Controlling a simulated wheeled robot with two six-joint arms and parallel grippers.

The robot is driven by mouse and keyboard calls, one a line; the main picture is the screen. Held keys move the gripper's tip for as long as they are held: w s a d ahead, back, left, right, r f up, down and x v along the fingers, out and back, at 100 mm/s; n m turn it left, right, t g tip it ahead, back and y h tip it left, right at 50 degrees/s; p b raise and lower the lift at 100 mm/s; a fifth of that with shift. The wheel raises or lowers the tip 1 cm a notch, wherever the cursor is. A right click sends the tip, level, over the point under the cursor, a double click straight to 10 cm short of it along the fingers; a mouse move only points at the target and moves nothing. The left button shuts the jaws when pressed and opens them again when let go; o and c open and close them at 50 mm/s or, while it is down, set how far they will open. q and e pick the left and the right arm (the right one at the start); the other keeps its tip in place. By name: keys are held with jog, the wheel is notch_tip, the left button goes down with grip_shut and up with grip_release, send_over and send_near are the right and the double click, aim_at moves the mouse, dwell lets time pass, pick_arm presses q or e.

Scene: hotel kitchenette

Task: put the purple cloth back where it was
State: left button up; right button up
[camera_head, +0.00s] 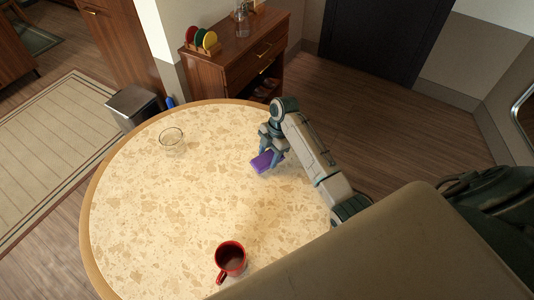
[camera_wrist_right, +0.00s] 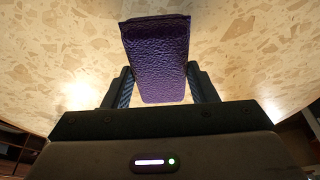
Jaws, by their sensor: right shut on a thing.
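The purple cloth (camera_head: 262,162) is a small folded block at the right side of the round table in the head view. My right gripper (camera_head: 270,152) is shut on it. In the right wrist view the cloth (camera_wrist_right: 157,55) stands out between the two dark fingers of the right gripper (camera_wrist_right: 160,88), with the speckled tabletop behind it. Whether the cloth touches the tabletop I cannot tell. My left gripper is not in view.
The round speckled table (camera_head: 180,205) holds a clear glass (camera_head: 172,140) at the far left and a red mug (camera_head: 230,258) near the front. The middle of the table is clear. A wooden cabinet (camera_head: 232,60) with colored discs in a rack (camera_head: 203,40) and a grey bin (camera_head: 133,106) stand beyond.

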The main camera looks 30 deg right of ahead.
aim_at(269, 151)
jog(key=shift+w+d, duration=0.25)
jog(key=shift+w, duration=0.7)
jog(key=shift+w+f, duration=0.1)
jog(key=shift+f, duration=0.1)
notch_tip(269, 151, down, 3)
jog(key=shift+r+p, duration=0.15)
jog(key=shift+p, duration=0.7)
jog(key=shift+f, duration=0.35)
jog(key=shift+f, duration=0.15)
jog(key=o, duration=0.9)
jog(key=shift+o, duration=0.2)
